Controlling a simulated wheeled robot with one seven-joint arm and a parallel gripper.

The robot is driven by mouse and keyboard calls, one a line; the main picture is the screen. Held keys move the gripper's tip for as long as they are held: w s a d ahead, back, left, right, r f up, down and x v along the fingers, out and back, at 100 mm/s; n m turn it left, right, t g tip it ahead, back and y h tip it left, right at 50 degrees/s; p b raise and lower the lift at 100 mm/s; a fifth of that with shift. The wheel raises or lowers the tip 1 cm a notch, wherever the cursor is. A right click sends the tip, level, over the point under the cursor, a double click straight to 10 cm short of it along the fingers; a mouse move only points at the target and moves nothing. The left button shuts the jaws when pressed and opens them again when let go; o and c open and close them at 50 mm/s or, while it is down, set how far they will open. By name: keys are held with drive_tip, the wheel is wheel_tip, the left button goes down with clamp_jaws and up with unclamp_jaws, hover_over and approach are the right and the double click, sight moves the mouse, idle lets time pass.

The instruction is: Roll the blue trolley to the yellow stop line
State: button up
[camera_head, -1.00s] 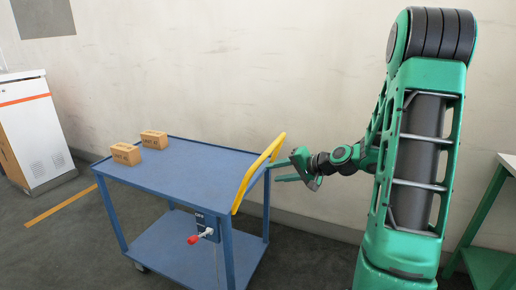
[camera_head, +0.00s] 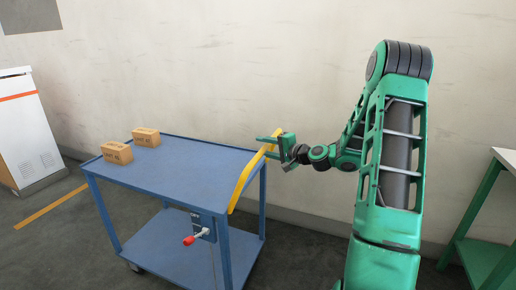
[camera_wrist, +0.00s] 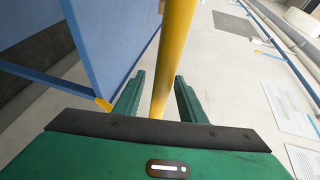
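The blue trolley (camera_head: 195,168) stands on the floor left of my arm. Its yellow push handle (camera_head: 243,187) is at its right end. My gripper (camera_head: 269,147) is at the upper far end of the handle. In the wrist view the yellow bar (camera_wrist: 174,55) passes between the fingers of my gripper (camera_wrist: 158,82), with a gap on each side, so the gripper is open around it. The yellow stop line (camera_head: 50,207) lies on the floor beyond the trolley's left end.
Two cardboard boxes, a front one (camera_head: 117,153) and a back one (camera_head: 146,137), sit on the trolley's top left. A white cabinet (camera_head: 25,130) stands at the far left. A wall runs behind, and a green-legged table (camera_head: 480,210) is at the right.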

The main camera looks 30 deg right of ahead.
drive_tip(key=shift+x, duration=1.3)
drive_tip(key=shift+c, duration=0.2)
clamp_jaws()
drive_tip(key=shift+d, duration=0.1)
